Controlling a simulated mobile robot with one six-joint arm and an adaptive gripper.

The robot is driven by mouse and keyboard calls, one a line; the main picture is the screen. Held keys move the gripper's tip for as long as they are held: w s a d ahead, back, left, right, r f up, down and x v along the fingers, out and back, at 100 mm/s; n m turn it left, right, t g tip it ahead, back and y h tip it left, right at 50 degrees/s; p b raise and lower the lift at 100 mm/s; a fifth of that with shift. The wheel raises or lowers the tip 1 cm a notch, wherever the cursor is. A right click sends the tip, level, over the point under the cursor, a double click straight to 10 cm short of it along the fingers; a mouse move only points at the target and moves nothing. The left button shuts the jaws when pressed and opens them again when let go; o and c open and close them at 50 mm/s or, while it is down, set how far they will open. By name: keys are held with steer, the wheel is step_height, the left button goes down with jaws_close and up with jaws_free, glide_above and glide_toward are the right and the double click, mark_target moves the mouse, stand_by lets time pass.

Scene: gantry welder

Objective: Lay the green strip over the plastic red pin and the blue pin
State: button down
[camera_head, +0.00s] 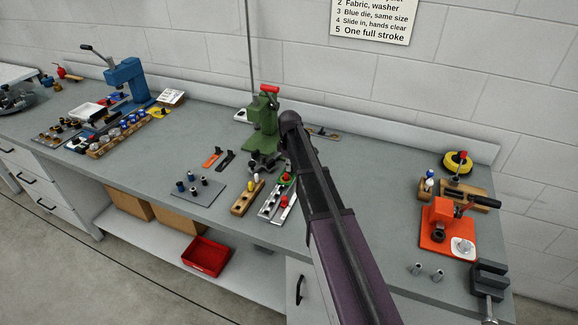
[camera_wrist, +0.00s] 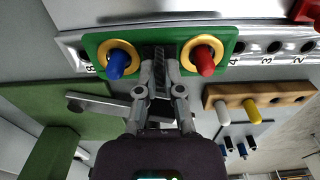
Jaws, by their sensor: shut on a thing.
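The green strip (camera_wrist: 162,36) has two gold-ringed holes and lies along a metal rail (camera_wrist: 270,62) with numbered holes. The blue pin (camera_wrist: 117,64) shows through the left ring and the red pin (camera_wrist: 204,60) through the right ring, each head overlapping its ring's lower edge. My gripper (camera_wrist: 162,64) is shut on the strip's middle, between the rings. Whether the strip touches the rail cannot be told.
A wooden block (camera_wrist: 222,92) with a white and a yellow peg stands beside the rail. A green press (camera_head: 264,125) stands behind. A grey plate with dark pegs (camera_head: 197,190) is to the left, an orange press (camera_head: 447,225) to the right.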

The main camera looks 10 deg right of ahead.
steer(key=shift+f+b, duration=0.35)
steer(key=shift+f, duration=0.05)
steer(key=c, duration=0.7)
jaws_free()
steer(key=shift+r, duration=0.2)
